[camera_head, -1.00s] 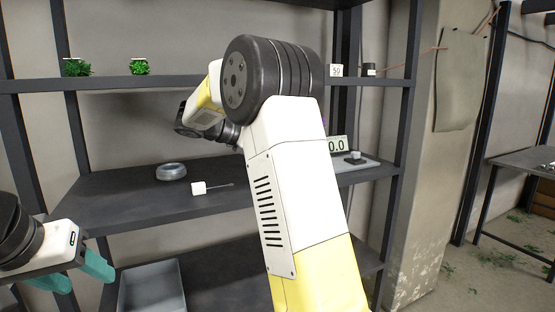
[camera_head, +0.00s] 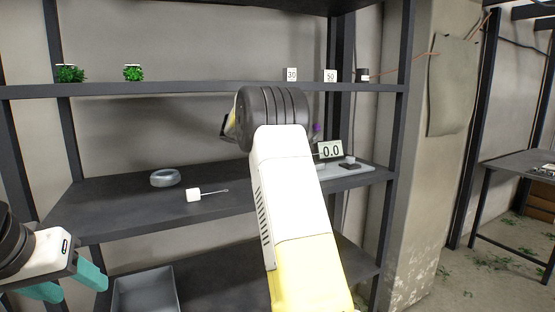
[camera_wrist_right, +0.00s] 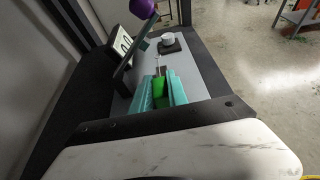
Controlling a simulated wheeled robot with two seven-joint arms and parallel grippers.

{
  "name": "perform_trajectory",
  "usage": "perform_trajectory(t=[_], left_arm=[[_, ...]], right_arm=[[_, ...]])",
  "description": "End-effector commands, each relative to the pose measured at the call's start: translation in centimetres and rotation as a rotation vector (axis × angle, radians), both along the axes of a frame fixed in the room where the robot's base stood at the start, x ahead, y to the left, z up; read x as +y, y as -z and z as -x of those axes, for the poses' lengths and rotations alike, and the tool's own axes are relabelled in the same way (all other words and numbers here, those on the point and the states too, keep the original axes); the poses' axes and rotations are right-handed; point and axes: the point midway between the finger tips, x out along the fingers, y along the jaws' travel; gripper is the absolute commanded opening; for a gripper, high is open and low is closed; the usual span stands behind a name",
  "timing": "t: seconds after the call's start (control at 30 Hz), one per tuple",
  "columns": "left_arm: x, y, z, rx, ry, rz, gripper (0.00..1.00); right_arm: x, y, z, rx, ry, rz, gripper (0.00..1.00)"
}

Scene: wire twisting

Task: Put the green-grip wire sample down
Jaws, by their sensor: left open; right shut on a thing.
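In the right wrist view my right gripper (camera_wrist_right: 162,90) is shut on the green-grip wire sample (camera_wrist_right: 159,85), held between its teal fingers. The sample's thin wire points away from the gripper, over the light grey plate of a device on the shelf. Whether it touches the plate I cannot tell. In the head view my right arm hides the right gripper and the sample. My left gripper (camera_head: 68,285) is open and empty at the lower left, in front of the shelf.
A grey bin (camera_head: 145,292) is below.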

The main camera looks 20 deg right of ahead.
Motion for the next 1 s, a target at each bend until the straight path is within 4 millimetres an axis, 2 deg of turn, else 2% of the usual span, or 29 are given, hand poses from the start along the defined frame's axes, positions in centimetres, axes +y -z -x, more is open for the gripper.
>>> perform_trajectory(t=[0.03,0.13,0.87,0.9,1.0], left_arm=[[0.0,0.0,0.0,0.000,0.000,0.000,0.54],[0.0,0.0,0.0,0.000,0.000,0.000,0.54],[0.0,0.0,0.0,0.000,0.000,0.000,0.54],[0.0,0.0,0.0,0.000,0.000,0.000,0.54],[0.0,0.0,0.0,0.000,0.000,0.000,0.54]], right_arm=[[0.0,0.9,0.0,0.005,-0.001,0.000,0.00],[0.1,1.9,0.0,0.002,-0.001,0.000,0.00],[0.1,3.3,0.0,0.001,-0.001,-0.002,0.00],[0.2,3.4,0.0,0.001,0.000,-0.003,0.23],[0.2,3.5,0.1,0.003,0.000,-0.004,0.41]])
